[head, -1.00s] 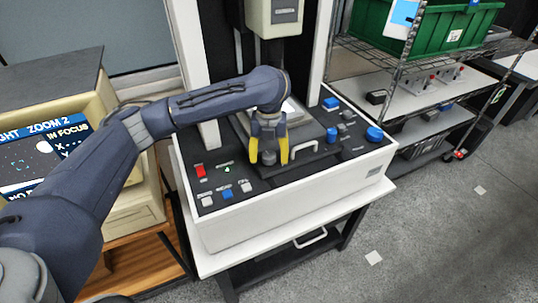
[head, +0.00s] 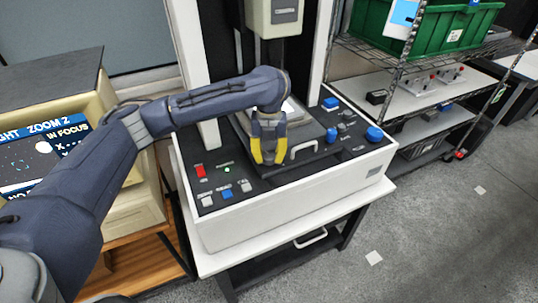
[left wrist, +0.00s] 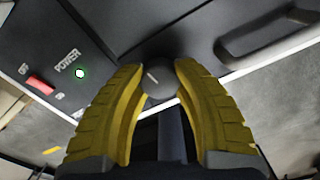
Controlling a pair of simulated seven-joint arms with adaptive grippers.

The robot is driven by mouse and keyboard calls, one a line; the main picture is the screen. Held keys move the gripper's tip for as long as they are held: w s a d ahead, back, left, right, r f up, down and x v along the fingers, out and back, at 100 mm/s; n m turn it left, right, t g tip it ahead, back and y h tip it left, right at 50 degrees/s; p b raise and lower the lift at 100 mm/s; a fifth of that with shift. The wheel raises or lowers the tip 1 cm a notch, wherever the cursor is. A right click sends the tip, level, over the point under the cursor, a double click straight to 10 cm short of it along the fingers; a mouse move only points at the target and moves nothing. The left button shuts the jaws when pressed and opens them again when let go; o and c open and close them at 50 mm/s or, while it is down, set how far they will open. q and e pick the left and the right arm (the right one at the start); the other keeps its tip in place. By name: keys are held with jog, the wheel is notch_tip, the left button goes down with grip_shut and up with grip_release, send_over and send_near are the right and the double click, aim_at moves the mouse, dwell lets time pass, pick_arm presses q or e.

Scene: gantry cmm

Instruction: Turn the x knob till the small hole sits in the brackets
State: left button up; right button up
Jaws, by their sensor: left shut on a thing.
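The x knob (left wrist: 160,78) is a dark round knob with a pale pointer line, on the black front panel of the measuring machine. In the left wrist view it sits between the two yellow fingers of my left gripper (left wrist: 160,88), which is shut on it. The screen (head: 42,158) at the far left shows a dark picture with pale spots and the words "ZOOM 2" and "IN FOCUS". My right gripper is not in view.
A red power switch (head: 201,171) with a lit green lamp and several buttons lie left of the gripper. Blue knobs (head: 374,134) are farther right. The machine's white column rises behind.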

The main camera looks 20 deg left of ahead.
aim_at(269, 155)
pick_arm(q)
jog(key=n, duration=1)
jog(key=shift+n, duration=0.4)
dwell(0.5)
jog(key=o, duration=1.3)
notch_tip(269, 155, up, 12)
